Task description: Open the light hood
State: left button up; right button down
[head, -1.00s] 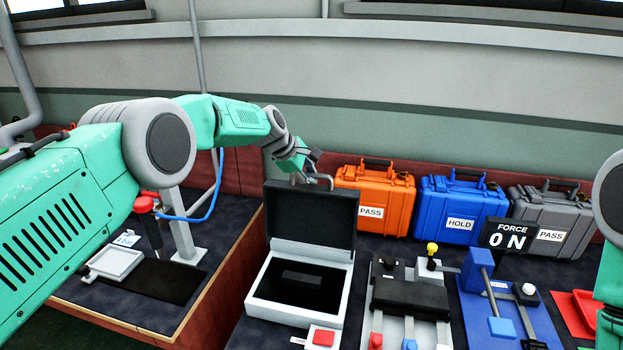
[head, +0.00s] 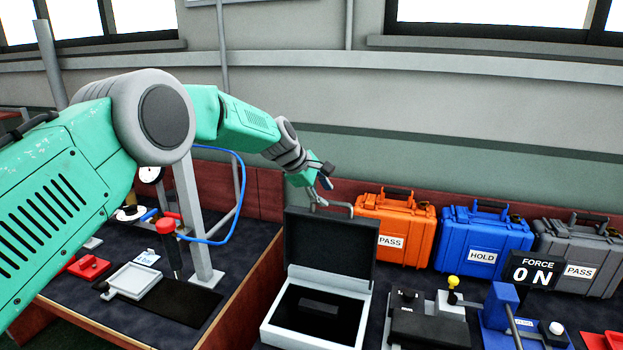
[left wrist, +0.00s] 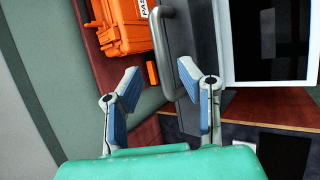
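The light hood is a white box (head: 272,333) with a black-lined lid (head: 332,247). The lid stands up, roughly upright, and shows the dark inside of the box. A grey bar handle (head: 340,209) is at the lid's top edge; it also shows in the left wrist view (left wrist: 168,48). My left gripper (head: 325,188) is just above and behind this handle. In the left wrist view the two blue-padded fingers (left wrist: 160,88) are spread apart, with the handle close to the right finger. I cannot tell whether they touch. My right gripper is out of view.
Orange (head: 396,232), blue (head: 486,243) and grey (head: 578,257) cases stand along the back wall, right of the lid. A FORCE ON sign (head: 533,270) and fixtures stand at the right. A grey post (head: 196,220) and white tray (head: 135,281) are on the left bench.

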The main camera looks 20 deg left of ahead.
pick_arm(q)
jog(key=v, duration=0.7)
jog(key=shift+r, duration=0.15)
jog(key=shift+a, duration=0.1)
